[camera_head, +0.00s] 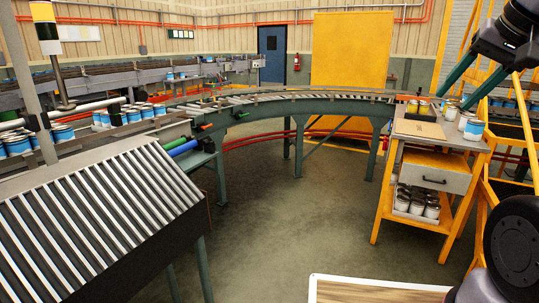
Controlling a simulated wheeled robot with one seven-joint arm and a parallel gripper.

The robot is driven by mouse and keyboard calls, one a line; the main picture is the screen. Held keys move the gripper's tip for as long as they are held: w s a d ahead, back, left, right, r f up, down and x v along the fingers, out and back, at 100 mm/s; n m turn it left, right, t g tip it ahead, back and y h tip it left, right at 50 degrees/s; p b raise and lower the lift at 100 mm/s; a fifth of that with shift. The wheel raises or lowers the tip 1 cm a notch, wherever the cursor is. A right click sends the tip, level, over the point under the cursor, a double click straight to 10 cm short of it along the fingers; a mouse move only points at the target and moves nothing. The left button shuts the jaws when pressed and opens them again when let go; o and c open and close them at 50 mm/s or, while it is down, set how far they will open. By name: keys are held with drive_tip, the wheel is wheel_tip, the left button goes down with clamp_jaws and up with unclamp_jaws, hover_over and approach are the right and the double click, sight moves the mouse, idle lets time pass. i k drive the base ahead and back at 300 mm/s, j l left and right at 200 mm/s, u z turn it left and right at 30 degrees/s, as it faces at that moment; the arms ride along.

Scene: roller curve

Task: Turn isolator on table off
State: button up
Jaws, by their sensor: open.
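I cannot make out an isolator for certain. An orange-framed table (475,144) stands at the right, with a drawer and a lower shelf. On its top are a tan flat piece (420,130), a blue-and-white can (474,129), smaller cans and a small yellow item (424,107) at the back, too small to identify. My gripper (454,99) is at the upper right, with two teal fingers spread apart and nothing seen between them. In the picture its fingertips overlap the table's back area; their distance from it is unclear.
A curved roller conveyor (290,97) runs across the back. A sloped roller section (90,215) fills the left front. A wooden surface with a pale rim (375,289) is at the bottom edge. Yellow railings (490,215) stand right of the table. The middle floor is clear.

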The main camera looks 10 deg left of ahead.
sight(385, 146)
drive_tip(key=i+l+u, duration=0.1)
drive_tip(key=i+u, duration=0.3)
drive_tip(key=i+l+u, duration=0.1)
drive_tip(key=u, duration=0.3)
drive_tip(key=i+l+u, duration=0.55)
drive_tip(key=u, duration=0.25)
drive_tip(key=i+l+u, duration=0.15)
drive_tip(key=l, duration=0.15)
drive_tip(key=i+l+u, duration=0.15)
drive_tip(key=l, duration=0.15)
drive_tip(key=z, duration=2.1)
drive_tip(key=i+j+z, duration=0.2)
drive_tip(key=i, duration=0.15)
drive_tip(key=i+j+z, duration=0.2)
drive_tip(key=i, duration=0.15)
drive_tip(key=i+j, duration=0.6)
drive_tip(key=j, duration=0.25)
drive_tip(key=i+j, duration=0.3)
drive_tip(key=j+z, duration=0.05)
drive_tip(key=j, duration=0.05)
